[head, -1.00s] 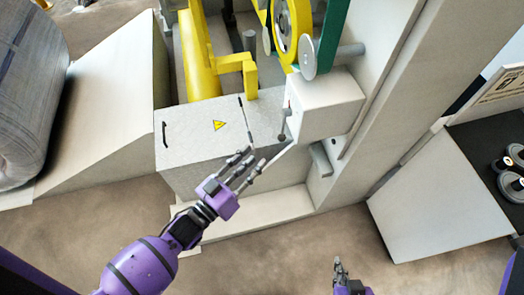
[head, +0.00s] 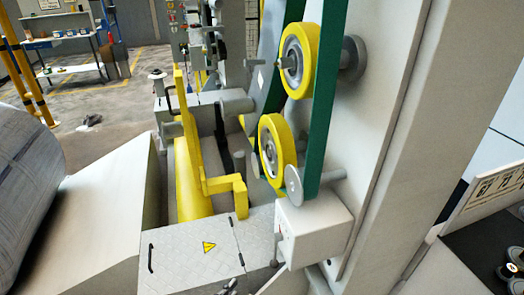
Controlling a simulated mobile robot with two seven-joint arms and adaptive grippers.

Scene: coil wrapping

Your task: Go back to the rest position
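Only the tips of my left gripper (head: 230,287) show at the bottom edge of the head view, in front of the grey metal cover (head: 190,265). The rest of that hand is cut off, so I cannot tell whether it is open or shut. My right gripper is out of view.
A coil wrapping machine fills the middle, with yellow wheels (head: 298,60), a green belt (head: 328,100), a white box (head: 314,230) and a yellow bracket (head: 222,188). A large wrapped coil (head: 25,185) lies at left by a sloped block (head: 105,205). A dark-topped stand (head: 485,245) is at right.

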